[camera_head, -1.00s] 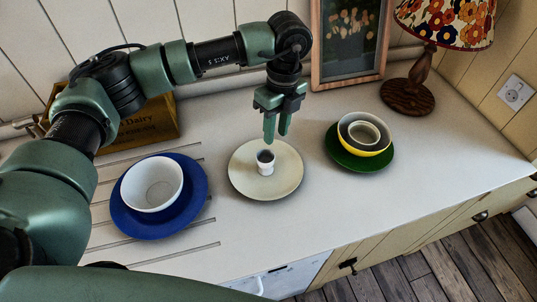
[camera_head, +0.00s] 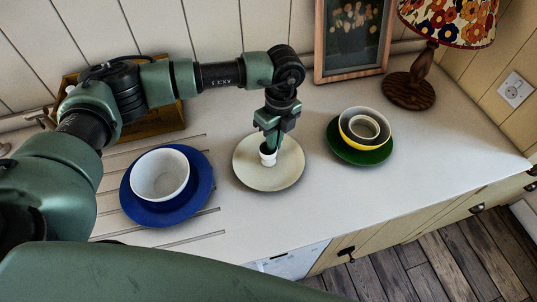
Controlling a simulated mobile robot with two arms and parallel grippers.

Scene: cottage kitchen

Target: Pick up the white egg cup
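The small white egg cup (camera_head: 268,158) stands upright on a cream plate (camera_head: 285,178) in the middle of the counter. My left gripper (camera_head: 270,146) points down with its fingertips at the cup's rim. The fingers hide part of the cup's top, and I cannot tell whether they touch it or how far apart they are. My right gripper is not in view.
A white bowl (camera_head: 160,174) sits on a blue plate (camera_head: 200,190) to the left. Nested bowls (camera_head: 352,139) stand on a green plate (camera_head: 343,154) to the right. A lamp (camera_head: 410,90), a picture frame (camera_head: 353,75) and a wooden box (camera_head: 166,120) stand behind. The counter front is clear.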

